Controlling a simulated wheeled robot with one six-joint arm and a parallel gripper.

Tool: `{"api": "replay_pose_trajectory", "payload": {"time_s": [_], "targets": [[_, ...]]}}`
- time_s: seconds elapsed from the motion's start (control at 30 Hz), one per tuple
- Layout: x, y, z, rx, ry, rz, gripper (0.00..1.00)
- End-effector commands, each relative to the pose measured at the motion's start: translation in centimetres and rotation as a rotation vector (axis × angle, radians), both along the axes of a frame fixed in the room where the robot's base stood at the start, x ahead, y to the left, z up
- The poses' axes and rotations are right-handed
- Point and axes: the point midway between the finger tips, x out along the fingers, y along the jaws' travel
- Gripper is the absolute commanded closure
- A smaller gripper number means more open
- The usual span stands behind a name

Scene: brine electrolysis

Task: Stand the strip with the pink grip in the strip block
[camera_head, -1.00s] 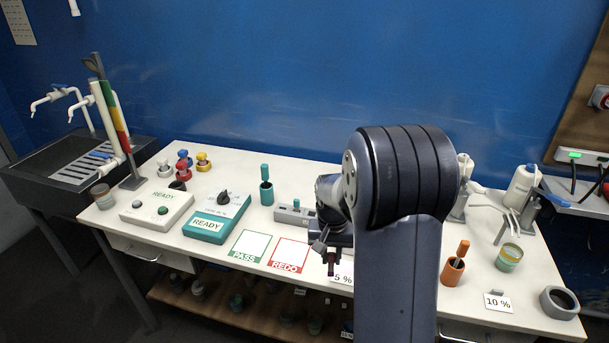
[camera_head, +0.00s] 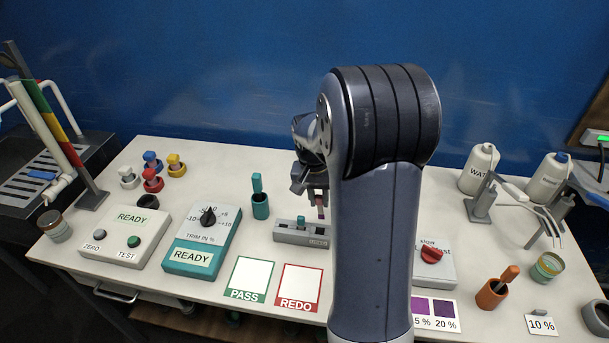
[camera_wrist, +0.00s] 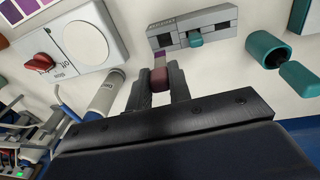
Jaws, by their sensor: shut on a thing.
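My gripper (camera_head: 316,192) is shut on the strip with the pink grip (camera_wrist: 160,82), whose dull pink grip shows between the fingers in the wrist view, with a paler, purplish end beyond them. In the head view the strip (camera_head: 320,208) hangs below the fingers.
A teal pot with a teal handle (camera_head: 260,206) stands left of the block. A box with a red knob (camera_head: 432,255) stands to the right, partly behind my arm. PASS (camera_head: 249,279) and REDO (camera_head: 300,288) cards lie in front.

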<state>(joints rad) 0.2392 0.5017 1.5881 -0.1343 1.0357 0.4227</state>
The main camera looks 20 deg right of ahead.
Motion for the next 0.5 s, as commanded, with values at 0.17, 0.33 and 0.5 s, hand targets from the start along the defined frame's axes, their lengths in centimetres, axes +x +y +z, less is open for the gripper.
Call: {"api": "replay_pose_trajectory", "payload": {"time_s": [0.17, 0.33, 0.5], "targets": [[0.0, 0.0, -0.2, -0.004, 0.000, 0.000, 1.00], [0.0, 0.0, -0.9, -0.003, 0.001, 0.000, 1.00], [0.0, 0.0, -2.1, -0.003, 0.001, 0.000, 1.00]]}}
